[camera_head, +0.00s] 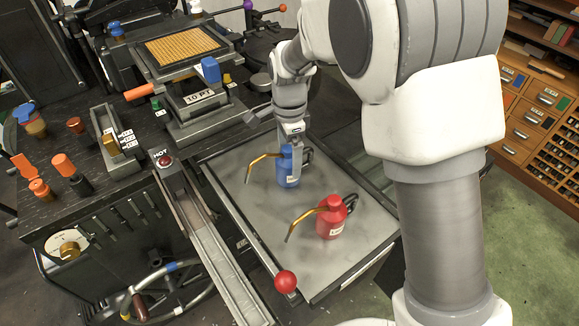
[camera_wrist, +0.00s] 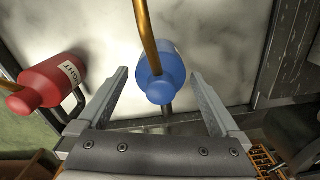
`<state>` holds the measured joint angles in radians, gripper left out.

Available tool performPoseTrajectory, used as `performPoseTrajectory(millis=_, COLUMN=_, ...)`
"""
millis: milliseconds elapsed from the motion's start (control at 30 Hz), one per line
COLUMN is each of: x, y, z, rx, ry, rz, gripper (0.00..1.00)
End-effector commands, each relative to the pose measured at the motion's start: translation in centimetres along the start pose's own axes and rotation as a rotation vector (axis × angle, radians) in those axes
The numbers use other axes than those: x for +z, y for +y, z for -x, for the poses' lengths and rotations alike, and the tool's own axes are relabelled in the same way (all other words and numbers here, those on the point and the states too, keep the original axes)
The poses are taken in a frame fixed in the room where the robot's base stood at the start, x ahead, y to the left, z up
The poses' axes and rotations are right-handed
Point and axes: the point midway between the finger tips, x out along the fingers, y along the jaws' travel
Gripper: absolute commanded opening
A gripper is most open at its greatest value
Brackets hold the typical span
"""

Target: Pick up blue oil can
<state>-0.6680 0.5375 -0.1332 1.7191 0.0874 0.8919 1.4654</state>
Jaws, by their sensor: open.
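The blue oil can (camera_head: 287,172) stands upright on the grey metal tray (camera_head: 225,180). It has a long brass spout pointing left in the head view and a dark handle on its right. In the wrist view the blue can (camera_wrist: 160,75) lies between my two open fingers, with gaps on both sides. My gripper (camera_head: 291,140) is over the can, pointing down, and hides part of its top. In the wrist view my gripper's fingers (camera_wrist: 158,90) reach along either side of the can without visible contact.
A red oil can (camera_head: 331,217) stands on the tray nearer the front; it also shows at the left in the wrist view (camera_wrist: 52,82). A red ball knob (camera_head: 286,281) sits at the tray's front. A machine (camera_head: 180,75) stands behind left. A metal chute (camera_head: 215,250) runs along the left.

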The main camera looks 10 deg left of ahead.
Motion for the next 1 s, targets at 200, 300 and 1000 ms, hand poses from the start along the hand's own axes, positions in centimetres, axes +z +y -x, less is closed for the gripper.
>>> performPoseTrajectory(millis=200, x=-0.04, y=-0.04, z=-1.32, rx=-0.001, ry=0.000, rz=-0.001, gripper=1.00)
performPoseTrajectory(millis=300, x=-0.04, y=-0.05, z=-1.29, rx=-0.001, ry=0.000, rz=-0.001, gripper=1.00)
performPoseTrajectory(millis=1000, x=-0.04, y=-0.08, z=-1.20, rx=-0.002, ry=0.000, rz=-0.001, gripper=0.06)
